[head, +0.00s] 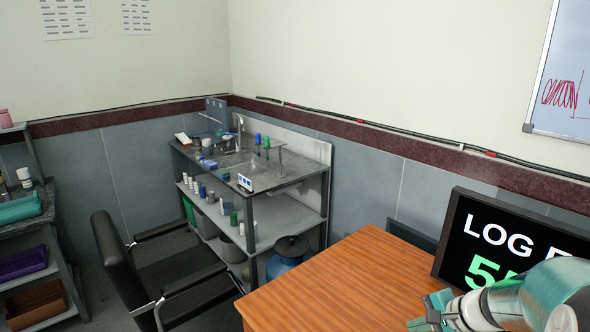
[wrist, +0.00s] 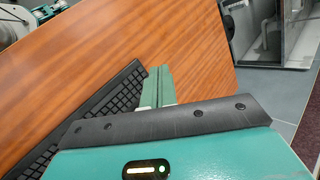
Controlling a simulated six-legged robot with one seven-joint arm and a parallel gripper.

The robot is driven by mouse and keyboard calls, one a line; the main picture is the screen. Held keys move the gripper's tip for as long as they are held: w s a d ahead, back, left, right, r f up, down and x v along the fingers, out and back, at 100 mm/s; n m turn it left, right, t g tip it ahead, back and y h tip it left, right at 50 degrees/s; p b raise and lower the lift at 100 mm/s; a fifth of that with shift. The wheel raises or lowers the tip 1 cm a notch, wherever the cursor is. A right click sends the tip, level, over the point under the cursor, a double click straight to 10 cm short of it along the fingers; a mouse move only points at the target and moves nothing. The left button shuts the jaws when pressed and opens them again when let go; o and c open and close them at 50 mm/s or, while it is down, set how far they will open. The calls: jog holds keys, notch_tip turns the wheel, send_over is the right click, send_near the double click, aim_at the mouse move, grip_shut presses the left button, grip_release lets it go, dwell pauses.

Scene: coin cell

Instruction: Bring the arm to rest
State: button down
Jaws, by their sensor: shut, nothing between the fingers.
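My gripper (wrist: 160,85) shows in the wrist view with its two green fingers side by side, shut and empty. It is over the wooden desk (wrist: 85,60), beside a black keyboard (wrist: 108,103). The same desk (head: 330,285) shows at the bottom of the head view.
The monitor (head: 510,245) stands on the desk at right. A black chair (head: 120,265) is left of the desk. A sink bench (head: 245,175) with bottles and cups stands in the corner. A shelf rack (head: 35,255) is at far left. The desk's left part is clear.

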jog(key=s+a+r+n+h, duration=0.5)
jog(key=s+a+r+n, duration=0.7)
jog(key=s, duration=0.3)
jog(key=shift+s+a+r+n, duration=0.4)
jog(key=shift+a+n, duration=0.4)
jog(key=shift+n, duration=0.1)
